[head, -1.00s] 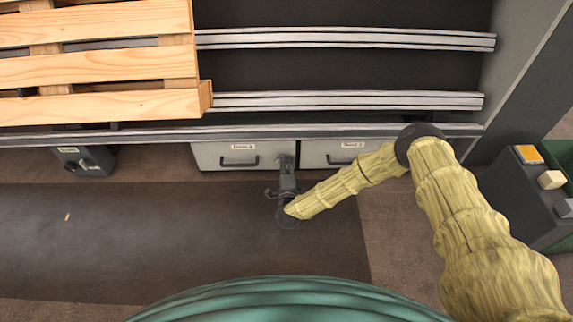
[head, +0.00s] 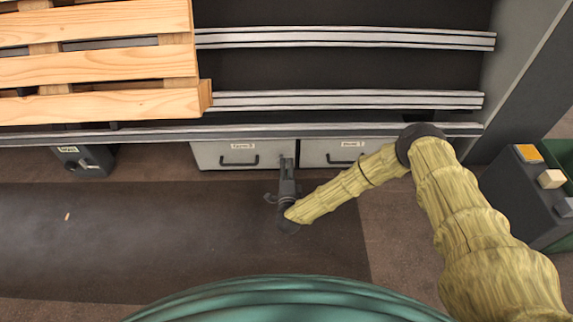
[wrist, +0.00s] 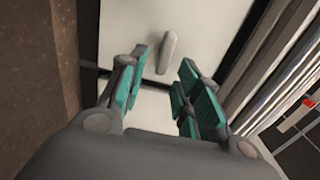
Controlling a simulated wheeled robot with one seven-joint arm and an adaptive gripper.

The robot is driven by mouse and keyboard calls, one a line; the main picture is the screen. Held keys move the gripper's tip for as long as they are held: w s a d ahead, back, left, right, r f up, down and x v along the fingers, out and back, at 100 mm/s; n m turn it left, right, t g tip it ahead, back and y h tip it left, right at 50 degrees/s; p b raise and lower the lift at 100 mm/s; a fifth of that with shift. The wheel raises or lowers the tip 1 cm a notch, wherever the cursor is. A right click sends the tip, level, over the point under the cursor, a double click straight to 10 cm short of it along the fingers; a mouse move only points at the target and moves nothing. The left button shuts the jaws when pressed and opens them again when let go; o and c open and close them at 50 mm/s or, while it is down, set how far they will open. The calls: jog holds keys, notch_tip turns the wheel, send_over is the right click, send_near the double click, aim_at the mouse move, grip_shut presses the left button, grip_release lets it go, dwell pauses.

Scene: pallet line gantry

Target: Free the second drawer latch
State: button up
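Two light grey drawer fronts sit side by side under the pallet line in the head view: a left drawer (head: 210,156) and a right drawer (head: 318,150). Each has a dark bar handle and a small label I cannot read surely. My gripper (head: 287,163) is in front of the seam between them. In the wrist view my gripper (wrist: 163,68) is open, its teal-padded fingers apart with nothing held. A small pale elongated piece (wrist: 167,53) stands on the pale front, seen between the fingertips; it may be a latch. I cannot tell whether the fingers touch it.
A wooden pallet (head: 100,70) lies on the rails at upper left. A dark box (head: 85,160) hangs below the beam at left. A dark console (head: 525,195) with a yellow panel and pale blocks stands at right.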

jog(key=s, duration=0.9)
jog(key=shift+s, duration=0.4)
jog(key=s+d+f+n+g+y+p, duration=0.1)
jog(key=s+n+g+y+p, duration=0.1)
jog(key=s+n+g, duration=0.5)
jog(key=s+d+f+n+g+y+p, duration=0.1)
jog(key=s+f+n+g+y+p, duration=0.3)
jog(key=s, duration=0.6)
jog(key=s+d+r+n+g+h, duration=0.3)
jog(key=s+d+r, duration=0.2)
jog(key=s+d, duration=0.45)
jog(key=s+d+r+n+g+h, duration=0.35)
jog(key=s+d+r, duration=0.25)
jog(key=s+d, duration=0.35)
notch_tip(320, 180, up, 38)
jog(key=s+p, duration=0.1)
jog(key=p, duration=3.7)
